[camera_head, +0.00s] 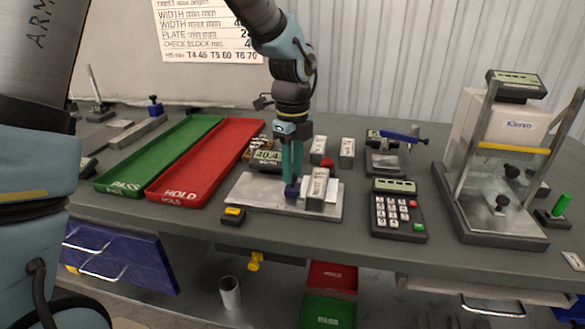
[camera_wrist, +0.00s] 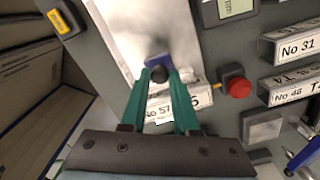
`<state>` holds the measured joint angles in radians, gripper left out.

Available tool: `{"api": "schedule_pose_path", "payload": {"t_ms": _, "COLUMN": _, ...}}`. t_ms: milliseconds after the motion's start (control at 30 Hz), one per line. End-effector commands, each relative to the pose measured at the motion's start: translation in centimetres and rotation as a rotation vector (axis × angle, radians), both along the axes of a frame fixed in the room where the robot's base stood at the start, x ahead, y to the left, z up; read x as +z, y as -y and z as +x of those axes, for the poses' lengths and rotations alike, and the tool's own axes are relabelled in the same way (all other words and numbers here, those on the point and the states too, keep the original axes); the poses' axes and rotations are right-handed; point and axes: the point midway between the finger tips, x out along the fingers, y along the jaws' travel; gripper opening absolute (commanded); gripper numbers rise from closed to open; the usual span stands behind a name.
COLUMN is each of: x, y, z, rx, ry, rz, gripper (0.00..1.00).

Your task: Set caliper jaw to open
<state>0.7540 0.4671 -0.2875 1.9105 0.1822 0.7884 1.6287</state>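The width caliper is a flat pale metal plate (camera_head: 255,195) with a display (camera_head: 267,155) reading about 40.4, labelled WIDTH. Its blue jaw (camera_head: 292,190) has a dark round knob, seen in the wrist view (camera_wrist: 158,74). A white block No 57 (camera_head: 318,187) stands on the plate right beside the jaw; it also shows in the wrist view (camera_wrist: 165,105). I cannot tell whether jaw and block touch. My gripper (camera_head: 291,180) points down over the jaw. Its teal fingers are close together on both sides of the knob, which fills the gap between the tips.
Green PASS tray (camera_head: 110,180) and red HOLD tray (camera_head: 175,190) lie left. A red button (camera_wrist: 239,87) and white blocks (camera_head: 347,150) stand behind the caliper. A small yellow-topped box (camera_head: 233,215) sits by the front edge.

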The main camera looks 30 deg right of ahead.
Motion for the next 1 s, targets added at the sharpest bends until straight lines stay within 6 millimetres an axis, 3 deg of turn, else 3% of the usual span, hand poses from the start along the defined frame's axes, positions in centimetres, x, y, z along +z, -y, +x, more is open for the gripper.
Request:
{"api": "schedule_pose_path", "payload": {"t_ms": 33, "x": 0.02, "y": 0.01, "z": 0.00, "rx": 0.000, "ry": 0.000, "rz": 0.000, "gripper": 0.22}}
{"api": "schedule_pose_path", "payload": {"t_ms": 233, "x": 0.03, "y": 0.01, "z": 0.00, "rx": 0.000, "ry": 0.000, "rz": 0.000, "gripper": 0.00}}
{"api": "schedule_pose_path", "payload": {"t_ms": 1000, "x": 0.06, "y": 0.03, "z": 0.02, "rx": 0.000, "ry": 0.000, "rz": -0.001, "gripper": 0.00}}
